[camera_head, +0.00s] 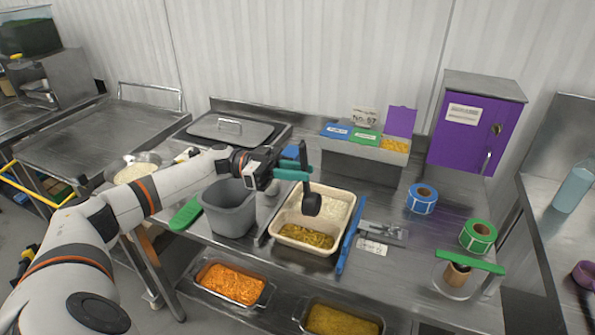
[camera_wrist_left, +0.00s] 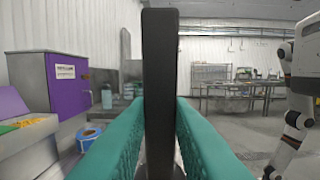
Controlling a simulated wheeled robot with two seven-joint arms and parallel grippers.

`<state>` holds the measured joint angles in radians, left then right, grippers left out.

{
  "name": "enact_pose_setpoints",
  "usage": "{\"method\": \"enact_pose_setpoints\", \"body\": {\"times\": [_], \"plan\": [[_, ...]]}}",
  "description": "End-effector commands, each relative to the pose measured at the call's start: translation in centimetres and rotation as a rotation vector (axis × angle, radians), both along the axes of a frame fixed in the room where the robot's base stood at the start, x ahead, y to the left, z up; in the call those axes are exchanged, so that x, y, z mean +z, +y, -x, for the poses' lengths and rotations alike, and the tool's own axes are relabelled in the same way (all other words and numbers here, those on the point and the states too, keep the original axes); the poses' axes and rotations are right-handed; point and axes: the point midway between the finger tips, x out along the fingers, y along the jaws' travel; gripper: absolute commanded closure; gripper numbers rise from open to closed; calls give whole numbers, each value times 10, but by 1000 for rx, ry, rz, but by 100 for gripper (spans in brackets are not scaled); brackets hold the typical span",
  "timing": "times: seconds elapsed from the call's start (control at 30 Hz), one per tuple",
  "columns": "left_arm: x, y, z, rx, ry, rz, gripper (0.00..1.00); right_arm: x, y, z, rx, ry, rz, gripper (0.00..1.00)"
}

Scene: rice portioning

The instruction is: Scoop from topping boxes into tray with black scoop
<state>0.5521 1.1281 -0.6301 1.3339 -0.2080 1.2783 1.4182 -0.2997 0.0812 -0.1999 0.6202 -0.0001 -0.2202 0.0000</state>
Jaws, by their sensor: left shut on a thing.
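My left gripper (camera_head: 300,174) has teal fingers and is shut on the black scoop (camera_head: 311,205). The scoop's dark handle (camera_wrist_left: 160,90) stands upright between the fingers in the left wrist view. In the head view the scoop's bowl hangs over the beige tray (camera_head: 274,226). The tray holds pale rice at the back and yellow-green topping (camera_head: 306,236) at the front. On the shelf below are a topping box with orange shreds (camera_head: 231,284) and a box with yellow topping (camera_head: 341,321). Whether the scoop holds anything is not visible. My right gripper is not in view.
A grey bin (camera_head: 229,212) stands left of the tray. A blue-handled tool (camera_head: 348,236) lies along the tray's right side. Blue (camera_head: 422,198) and green (camera_head: 478,235) label rolls and a purple cabinet (camera_head: 470,130) are to the right.

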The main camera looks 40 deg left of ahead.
Motion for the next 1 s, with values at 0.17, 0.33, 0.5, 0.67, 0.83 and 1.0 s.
{"method": "enact_pose_setpoints", "body": {"times": [0.17, 0.33, 0.5, 0.67, 0.83, 1.0], "plan": [[23, 0, 0, 0, -1, 0, 100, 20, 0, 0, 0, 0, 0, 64], [40, 0, 0, 0, -1, 0, 100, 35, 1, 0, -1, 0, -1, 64], [48, 0, 0, 0, -1, -1, 100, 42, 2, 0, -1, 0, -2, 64], [54, 0, 0, 0, 13, -52, 100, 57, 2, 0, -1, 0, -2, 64], [56, 0, 0, 1, 40, -145, 100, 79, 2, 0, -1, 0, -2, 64], [59, 0, 0, 1, 63, -230, 100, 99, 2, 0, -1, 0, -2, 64]]}}
